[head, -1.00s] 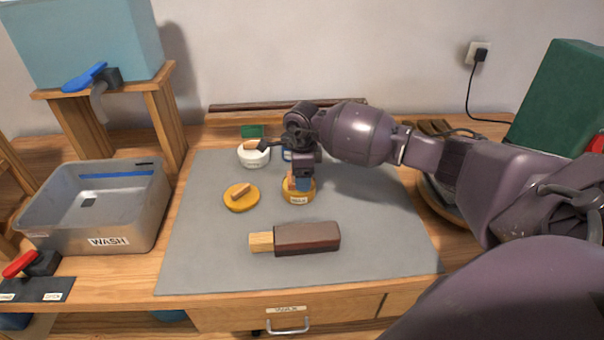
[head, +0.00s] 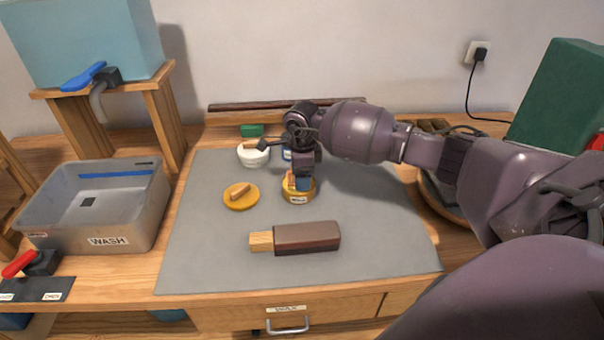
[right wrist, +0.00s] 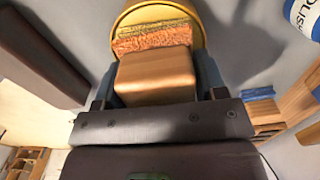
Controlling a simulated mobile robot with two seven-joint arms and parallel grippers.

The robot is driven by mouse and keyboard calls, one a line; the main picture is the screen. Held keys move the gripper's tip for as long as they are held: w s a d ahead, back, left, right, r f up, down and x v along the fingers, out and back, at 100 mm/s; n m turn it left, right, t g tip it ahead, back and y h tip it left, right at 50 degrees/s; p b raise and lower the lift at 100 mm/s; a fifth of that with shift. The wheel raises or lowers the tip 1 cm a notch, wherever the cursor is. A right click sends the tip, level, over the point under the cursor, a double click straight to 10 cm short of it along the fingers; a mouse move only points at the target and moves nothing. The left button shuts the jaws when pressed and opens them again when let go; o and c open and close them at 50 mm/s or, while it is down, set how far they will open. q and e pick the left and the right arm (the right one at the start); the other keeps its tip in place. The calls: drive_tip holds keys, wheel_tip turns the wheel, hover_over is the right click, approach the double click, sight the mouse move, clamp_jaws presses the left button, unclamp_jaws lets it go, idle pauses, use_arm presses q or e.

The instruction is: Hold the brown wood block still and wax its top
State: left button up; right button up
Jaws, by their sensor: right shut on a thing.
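The brown wood block (head: 308,237) lies on the grey mat, with a paler wood end at its left. Its dark side also shows at the left of the right wrist view (right wrist: 38,55). My right gripper (head: 300,183) is shut on a wooden applicator (right wrist: 155,75) with an orange fibrous pad. It holds the pad down at the yellow tin (head: 299,196), which stands behind the block. In the right wrist view the pad is in front of or over the tin's opening (right wrist: 158,14); I cannot tell how firmly it touches. My left gripper is not in view.
A white bowl (head: 253,155) and a blue-labelled container (right wrist: 306,16) stand behind. A grey WASH tub (head: 105,205) is at the left. The mat (head: 215,270) is clear around the block.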

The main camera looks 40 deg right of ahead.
idle(0.3)
drive_tip(key=shift+r+p, duration=1.45)
drive_tip(key=shift+r, duration=2.05)
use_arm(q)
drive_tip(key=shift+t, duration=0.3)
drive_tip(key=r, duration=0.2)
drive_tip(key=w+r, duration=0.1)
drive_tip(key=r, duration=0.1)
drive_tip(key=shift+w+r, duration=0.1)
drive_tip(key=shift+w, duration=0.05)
use_arm(e)
drive_tip(key=shift+n, duration=1.1)
drive_tip(key=shift+s+a+n, duration=0.1)
drive_tip(key=shift+a+n, duration=0.15)
drive_tip(key=shift+n, duration=0.45)
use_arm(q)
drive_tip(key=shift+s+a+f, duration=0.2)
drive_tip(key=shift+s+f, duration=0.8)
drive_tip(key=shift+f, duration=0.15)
use_arm(e)
drive_tip(key=s+a+r+n, duration=0.1)
drive_tip(key=s+a+n, duration=0.5)
drive_tip(key=a+n, duration=0.2)
drive_tip(key=s+a+r+n, duration=0.2)
drive_tip(key=s+a+n, duration=0.4)
drive_tip(key=a+n, duration=0.3)
drive_tip(key=shift+s+a+r+n, duration=0.2)
drive_tip(key=shift+n, duration=1.8)
